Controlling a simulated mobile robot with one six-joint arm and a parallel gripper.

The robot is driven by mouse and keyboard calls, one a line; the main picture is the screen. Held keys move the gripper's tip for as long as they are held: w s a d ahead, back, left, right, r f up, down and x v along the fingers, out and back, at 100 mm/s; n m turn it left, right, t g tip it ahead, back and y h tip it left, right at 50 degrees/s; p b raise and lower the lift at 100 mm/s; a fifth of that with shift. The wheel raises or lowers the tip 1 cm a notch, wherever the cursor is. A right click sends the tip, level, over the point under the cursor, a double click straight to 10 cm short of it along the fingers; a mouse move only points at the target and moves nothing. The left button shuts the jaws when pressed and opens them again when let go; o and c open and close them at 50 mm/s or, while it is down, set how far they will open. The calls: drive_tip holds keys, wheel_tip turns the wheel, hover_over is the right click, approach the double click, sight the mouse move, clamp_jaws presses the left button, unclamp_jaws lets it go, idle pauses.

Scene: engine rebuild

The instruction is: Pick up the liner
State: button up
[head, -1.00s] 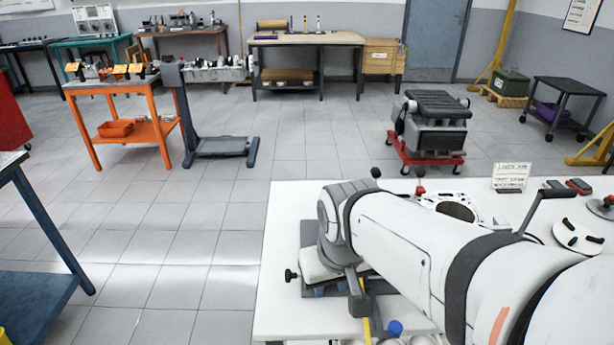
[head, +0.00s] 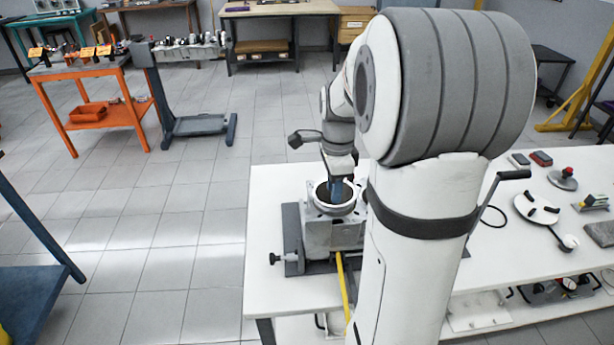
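My gripper (head: 338,190) points down at the round opening of a light-grey metal part on the white bench. Its fingers are small and partly hidden, and I cannot tell whether they are open or shut. A pale ring (head: 322,197) rims the dark opening; it may be the liner, but I cannot tell it apart from the part around it. The grey part (head: 318,238) sits upright in a dark fixture (head: 293,235) with a side handle. My arm hides the right side of the part and the bench behind it.
The white bench (head: 265,200) is bare at its left. On its right lie a white disc with black pads (head: 536,209), a red-knobbed piece (head: 563,178) and a grey block (head: 602,233).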

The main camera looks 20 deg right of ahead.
sight(334, 208)
drive_tip(key=f, duration=0.2)
drive_tip(key=w+f+m+p, duration=0.1)
drive_tip(key=f, duration=0.2)
drive_tip(key=d+f+m, duration=0.1)
drive_tip(key=f, duration=0.2)
drive_tip(key=shift+w+p, duration=0.15)
drive_tip(key=shift+p, duration=0.2)
drive_tip(key=shift+c, duration=0.2)
clamp_jaws()
